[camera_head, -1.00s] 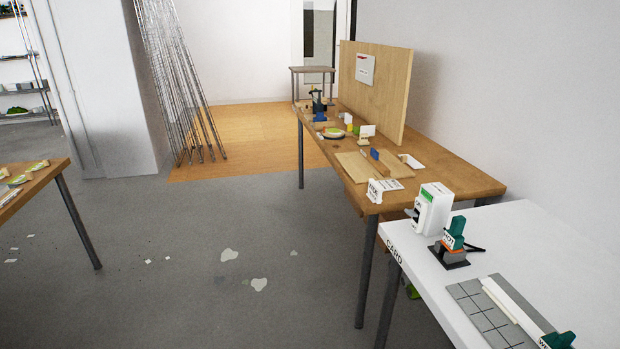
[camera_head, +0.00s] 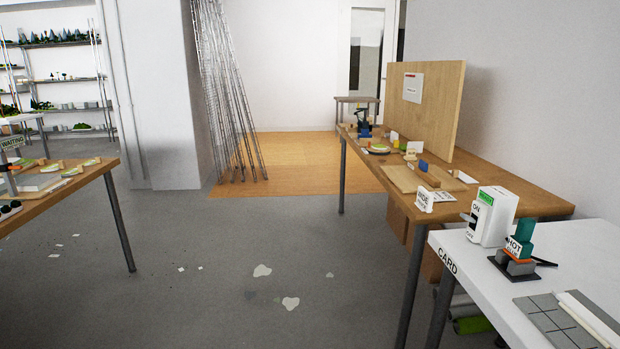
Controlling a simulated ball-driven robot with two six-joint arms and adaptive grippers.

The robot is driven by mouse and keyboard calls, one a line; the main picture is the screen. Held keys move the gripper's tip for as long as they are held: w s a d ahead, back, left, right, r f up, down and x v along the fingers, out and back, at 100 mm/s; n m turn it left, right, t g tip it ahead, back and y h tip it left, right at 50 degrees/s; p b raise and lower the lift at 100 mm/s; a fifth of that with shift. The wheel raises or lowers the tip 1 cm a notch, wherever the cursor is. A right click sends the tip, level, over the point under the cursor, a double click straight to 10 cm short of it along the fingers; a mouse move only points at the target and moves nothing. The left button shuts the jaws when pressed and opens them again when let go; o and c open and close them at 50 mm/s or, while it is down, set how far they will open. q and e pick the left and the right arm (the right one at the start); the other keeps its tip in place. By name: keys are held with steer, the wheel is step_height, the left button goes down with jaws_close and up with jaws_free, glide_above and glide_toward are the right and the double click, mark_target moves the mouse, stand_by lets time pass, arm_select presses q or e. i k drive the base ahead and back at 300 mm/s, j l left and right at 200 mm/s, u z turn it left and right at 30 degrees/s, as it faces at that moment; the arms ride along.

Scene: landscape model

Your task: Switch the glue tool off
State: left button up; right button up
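A teal tool (camera_head: 525,230) with a white "HOT" label sits in a dark stand with orange and grey parts on the white table at the right. It looks like the glue tool. Next to it on its left stands a white box (camera_head: 494,216) with a green label on its upper face. A dark lever-like part (camera_head: 468,217) sticks out of the box's left side, near small lettering that seems to read "ON". Whether the tool is powered cannot be made out. Neither of my grippers is in view.
The white table (camera_head: 462,282) marked "CARD" holds a grey gridded mat (camera_head: 548,322) at its front. A wooden workbench (camera_head: 480,177) with a backboard stands behind. Another wooden table (camera_head: 92,174) is at the left. The grey floor between is open, with pale flat patches.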

mark_target(466, 217)
steer(key=z, duration=0.95)
steer(key=i+j+z, duration=0.2)
steer(key=z, duration=0.3)
steer(key=i+j+z, duration=0.1)
steer(key=j+z, duration=0.15)
steer(key=z, duration=0.25)
steer(key=i+j+z, duration=0.1)
steer(key=j+z, duration=0.2)
steer(key=z, duration=0.2)
steer(key=i+j+z, duration=0.15)
steer(key=j, duration=0.5)
steer(key=j+z, duration=0.1)
steer(key=j, duration=0.55)
